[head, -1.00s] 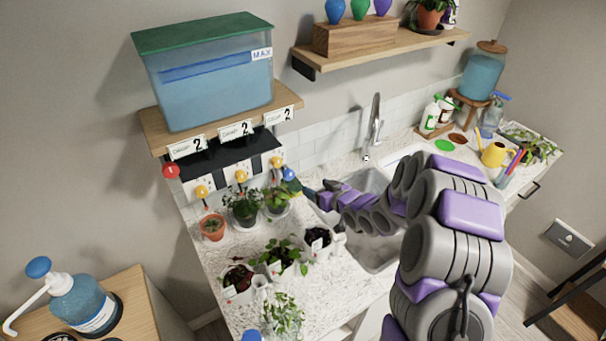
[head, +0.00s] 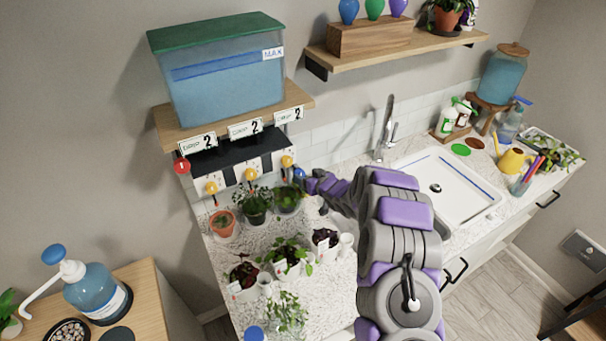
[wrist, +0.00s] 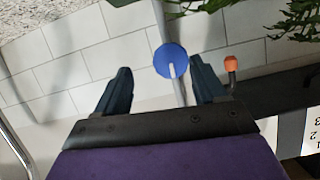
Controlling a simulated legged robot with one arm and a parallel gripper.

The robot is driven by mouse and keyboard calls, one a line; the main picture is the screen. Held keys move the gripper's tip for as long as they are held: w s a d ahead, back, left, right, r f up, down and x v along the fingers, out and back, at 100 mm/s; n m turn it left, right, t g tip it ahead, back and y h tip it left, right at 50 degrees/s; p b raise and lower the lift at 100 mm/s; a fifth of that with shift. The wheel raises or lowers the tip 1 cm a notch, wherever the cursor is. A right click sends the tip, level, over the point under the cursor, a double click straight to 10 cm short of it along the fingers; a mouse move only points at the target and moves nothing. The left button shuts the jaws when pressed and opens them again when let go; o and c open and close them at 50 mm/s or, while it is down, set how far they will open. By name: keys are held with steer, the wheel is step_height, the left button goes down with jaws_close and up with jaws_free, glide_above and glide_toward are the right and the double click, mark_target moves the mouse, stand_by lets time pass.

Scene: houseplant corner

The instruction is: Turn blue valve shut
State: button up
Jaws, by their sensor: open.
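The blue valve (wrist: 171,60) is a round blue disc with a pale slot or handle line, on a grey pipe in front of white tiles. In the wrist view it shows between my two fingers, just beyond their tips and nearer the right one. In the head view only a bit of the blue valve (head: 298,172) shows, right by my fingertips. My gripper (wrist: 160,78) is open with dark fingers spread and nothing held between them. In the head view my gripper (head: 303,182) reaches left to the dispenser's right end. Whether a finger touches the valve cannot be told.
An orange-tipped lever (wrist: 231,64) stands just right of my right finger. Yellow knobs (head: 249,174) line the dispenser under the water tank (head: 228,85). Potted plants (head: 256,204) crowd the counter below. The sink tray (head: 450,190) lies right of my arm.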

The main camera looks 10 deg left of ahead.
mark_target(303, 174)
steer(key=a, duration=0.1)
steer(key=w+a+f, duration=0.1)
steer(key=a, duration=0.1)
steer(key=w+a, duration=0.1)
steer(key=shift+w+a+f, duration=0.15)
steer(key=shift+a+f, duration=0.1)
steer(key=shift+f, duration=0.05)
steer(key=shift+d+r, duration=0.2)
steer(key=shift+d, duration=0.85)
steer(key=shift+c, duration=0.4)
steer(key=c, duration=0.3)
steer(key=shift+a, duration=0.55)
steer(key=c, duration=0.3)
steer(key=shift+a, duration=0.1)
steer(key=c, duration=0.3)
steer(key=shift+w+f, duration=0.1)
steer(key=shift+f, duration=0.05)
steer(key=shift+c, duration=0.3)
steer(key=shift+n+b, duration=0.5)
steer(key=shift+b, duration=0.35)
